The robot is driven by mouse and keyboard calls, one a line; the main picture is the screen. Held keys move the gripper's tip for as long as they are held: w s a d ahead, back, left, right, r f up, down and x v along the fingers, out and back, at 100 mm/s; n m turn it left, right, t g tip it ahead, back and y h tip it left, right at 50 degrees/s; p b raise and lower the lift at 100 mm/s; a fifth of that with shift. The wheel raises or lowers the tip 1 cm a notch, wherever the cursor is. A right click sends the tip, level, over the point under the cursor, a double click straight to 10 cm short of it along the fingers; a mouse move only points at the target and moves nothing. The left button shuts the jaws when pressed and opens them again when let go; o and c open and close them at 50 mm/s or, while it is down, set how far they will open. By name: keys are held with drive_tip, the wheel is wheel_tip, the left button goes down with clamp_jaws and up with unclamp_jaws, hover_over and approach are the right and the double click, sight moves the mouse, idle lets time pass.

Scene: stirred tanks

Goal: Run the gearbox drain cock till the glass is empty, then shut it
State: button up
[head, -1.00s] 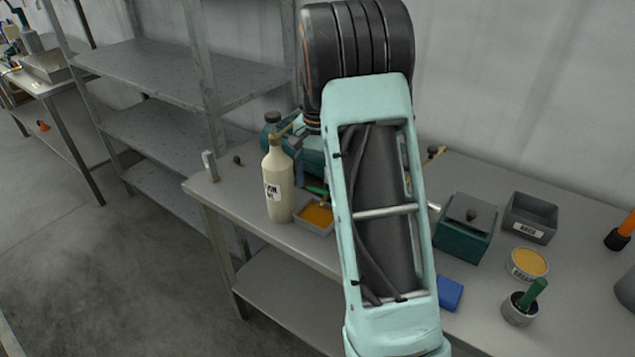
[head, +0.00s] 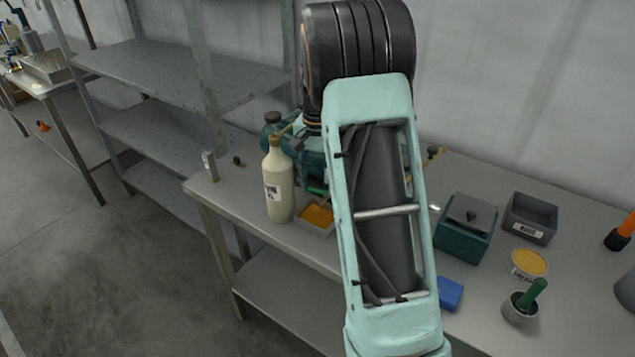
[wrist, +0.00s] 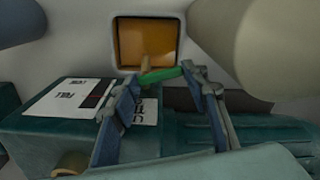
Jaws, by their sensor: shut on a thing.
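The teal gearbox (wrist: 45,135) fills the lower part of the wrist view, with white labels on top. In the head view its body (head: 312,162) is partly hidden behind my arm. The drain cock's green handle (wrist: 160,75) lies across between the fingers of my gripper (wrist: 163,82), which is shut on it. The handle also shows small in the head view (head: 317,191). A tan spout or stream (wrist: 145,63) shows beyond the handle; I cannot tell which. A tray (head: 301,226) holding amber oil (wrist: 145,40) sits below. I cannot make out the sight glass.
A cream oil bottle (head: 279,188) stands close left of the tray. To the right on the bench are a teal lidded box (head: 462,243), a grey bin (head: 530,219), a yellow-topped tin (head: 528,264), a blue block (head: 450,293) and a green-handled pot (head: 519,311).

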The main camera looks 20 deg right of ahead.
drive_tip(key=n, duration=0.3)
drive_tip(key=shift+s+a+r+n, duration=0.1)
drive_tip(key=shift+s+a+n, duration=0.05)
drive_tip(key=shift+s+n, duration=0.15)
drive_tip(key=shift+o, duration=0.2)
drive_tip(key=n, duration=0.3)
drive_tip(key=shift+s+n+p, duration=0.3)
drive_tip(key=shift+s, duration=0.05)
drive_tip(key=shift+s+a+r+n, duration=0.15)
drive_tip(key=shift+n, duration=0.75)
drive_tip(key=shift+s+a+r+n, duration=0.1)
drive_tip(key=shift+s+r+n, duration=0.05)
drive_tip(key=shift+n, duration=0.75)
drive_tip(key=shift+c, duration=0.2)
drive_tip(key=shift+a, duration=0.1)
drive_tip(key=shift+r, duration=0.1)
drive_tip(key=o, duration=1.2)
drive_tip(key=shift+c, duration=0.2)
wheel_tip(320, 180, up, 7)
drive_tip(key=shift+s+d, duration=0.35)
drive_tip(key=shift+s, duration=0.05)
